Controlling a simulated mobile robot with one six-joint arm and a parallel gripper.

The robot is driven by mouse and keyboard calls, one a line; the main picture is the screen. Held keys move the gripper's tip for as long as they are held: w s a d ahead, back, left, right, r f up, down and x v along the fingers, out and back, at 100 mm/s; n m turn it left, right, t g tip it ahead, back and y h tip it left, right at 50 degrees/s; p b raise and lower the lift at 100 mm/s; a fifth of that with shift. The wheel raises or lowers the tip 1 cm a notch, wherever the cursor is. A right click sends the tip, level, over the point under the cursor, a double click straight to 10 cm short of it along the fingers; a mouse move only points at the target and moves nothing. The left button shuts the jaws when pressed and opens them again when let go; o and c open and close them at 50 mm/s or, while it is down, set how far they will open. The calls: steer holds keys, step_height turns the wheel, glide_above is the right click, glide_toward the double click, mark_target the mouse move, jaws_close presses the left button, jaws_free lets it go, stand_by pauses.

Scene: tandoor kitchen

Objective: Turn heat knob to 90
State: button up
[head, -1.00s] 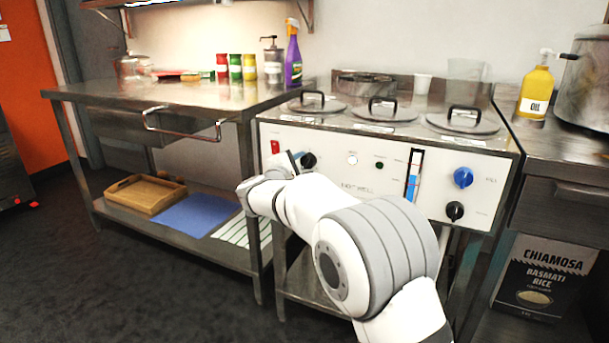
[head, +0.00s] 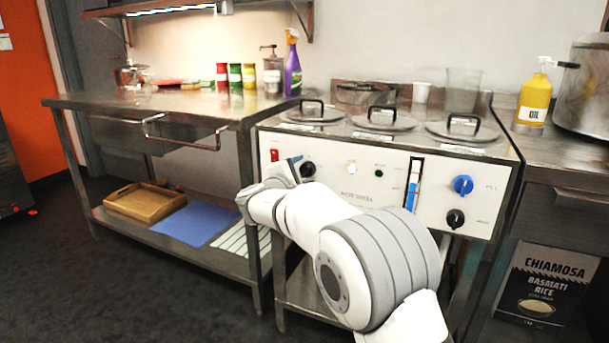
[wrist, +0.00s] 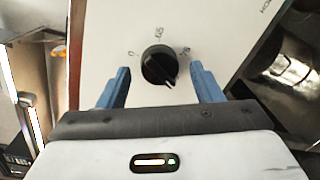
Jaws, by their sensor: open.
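The heat knob (wrist: 158,65) is a round black knob on the white front panel of the cooker. In the wrist view it sits between the two blue fingers of my gripper (wrist: 160,72), which is open with a gap on each side. A white mark on the knob points to the lower right. In the head view my gripper (head: 294,163) is at the panel beside a black knob (head: 307,169), partly hidden by my wrist.
The panel also carries a red switch (head: 274,155), a blue knob (head: 463,185), a lower black knob (head: 455,218) and a blue-filled gauge (head: 412,186). Lidded wells (head: 385,120) are on top. A steel table (head: 180,103) stands left.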

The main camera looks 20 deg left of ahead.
steer(key=shift+s, duration=0.1)
steer(key=s+p, duration=0.1)
steer(key=s, duration=0.6)
steer(key=shift+s+a+r+p, duration=0.25)
steer(key=shift+s+a+p, duration=0.05)
steer(key=shift+a+p, duration=0.1)
steer(key=shift+d, duration=0.1)
